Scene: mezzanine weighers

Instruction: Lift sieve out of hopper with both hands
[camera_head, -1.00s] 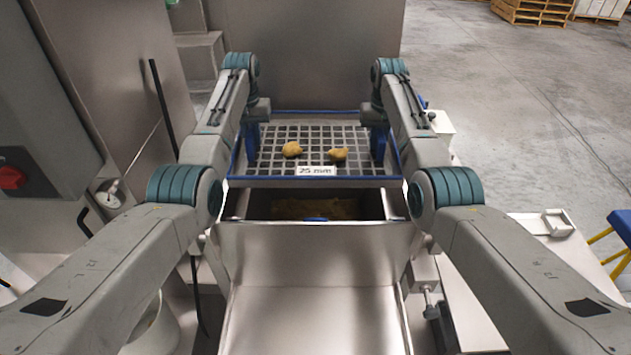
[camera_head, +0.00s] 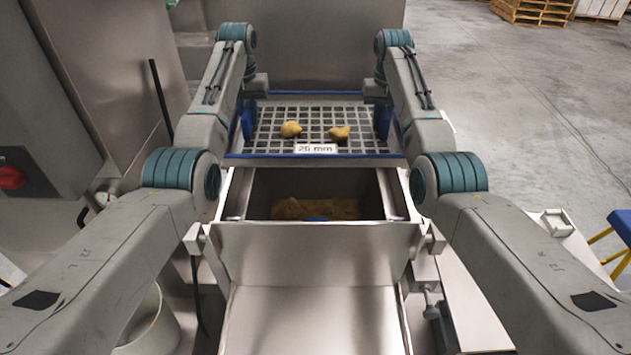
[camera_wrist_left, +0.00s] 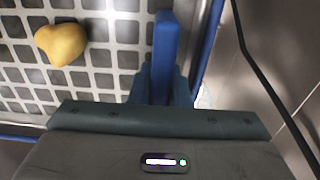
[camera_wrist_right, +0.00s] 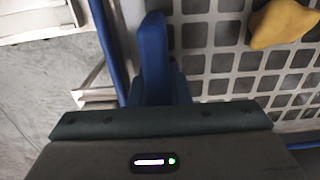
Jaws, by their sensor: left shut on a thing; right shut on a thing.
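My left gripper (camera_wrist_left: 158,90) is shut on the blue left handle (camera_wrist_left: 165,45). My right gripper (camera_wrist_right: 163,90) is shut on the blue right handle (camera_wrist_right: 154,50). In the head view, my arms partly hide the handles (camera_head: 247,120) and sieve sides.
Brownish material (camera_head: 315,208) lies inside the hopper. A steel panel (camera_head: 310,45) stands behind the sieve. A grey cabinet with a red knob (camera_head: 12,178) is at the left, and a dark rod (camera_head: 161,98) stands near my left arm. Open floor lies at the right.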

